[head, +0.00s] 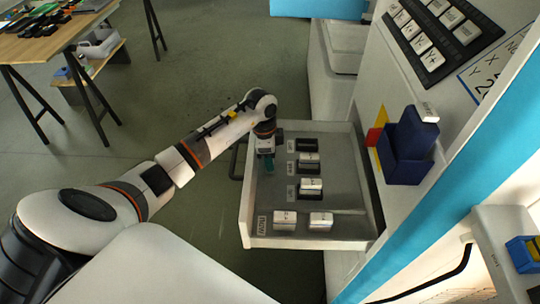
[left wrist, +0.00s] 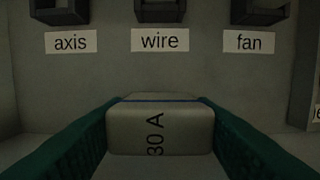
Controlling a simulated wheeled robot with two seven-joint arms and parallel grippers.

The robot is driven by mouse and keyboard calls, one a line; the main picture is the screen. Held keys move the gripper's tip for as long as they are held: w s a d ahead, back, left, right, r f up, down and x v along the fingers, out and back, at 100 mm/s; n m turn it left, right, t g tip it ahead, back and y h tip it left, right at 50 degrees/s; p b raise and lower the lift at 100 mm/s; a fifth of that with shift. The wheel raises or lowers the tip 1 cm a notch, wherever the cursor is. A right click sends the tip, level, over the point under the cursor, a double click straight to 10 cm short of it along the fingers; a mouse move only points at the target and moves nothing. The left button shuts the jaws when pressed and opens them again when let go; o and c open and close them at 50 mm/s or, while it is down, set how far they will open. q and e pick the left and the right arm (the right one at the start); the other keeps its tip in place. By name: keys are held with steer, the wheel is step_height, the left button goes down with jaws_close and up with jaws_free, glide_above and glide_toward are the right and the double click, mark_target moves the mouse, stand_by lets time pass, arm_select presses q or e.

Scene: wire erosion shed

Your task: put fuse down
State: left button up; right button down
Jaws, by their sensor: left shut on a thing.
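My left gripper (head: 268,164) hangs over the left part of the open drawer (head: 249,205). In the left wrist view its teal fingers are shut on a pale fuse (left wrist: 160,130) marked "30 A". Beyond the fuse are three dark holders above labels: the axis holder (left wrist: 60,12), the wire holder (left wrist: 160,12) and the fan holder (left wrist: 260,12). Their tops are cut off. In the head view the held fuse is hidden by the gripper. My right gripper is not in view.
Two loose pale fuses, one left (head: 285,220) and one right (head: 321,221), lie at the drawer's near end by a label (head: 262,225). A blue bin (head: 405,150) is on the machine's side, right of the drawer. A table (head: 50,45) stands far left.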

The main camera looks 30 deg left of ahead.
arm_select(q)
steer(key=shift+f, duration=0.15)
steer(key=o, duration=1)
steer(key=r, duration=0.8)
steer(key=a+r, duration=0.1)
steer(key=r, duration=0.3)
steer(key=shift+s+a+r, duration=0.1)
steer(key=shift+s+r, duration=0.05)
steer(key=shift+s, duration=0.25)
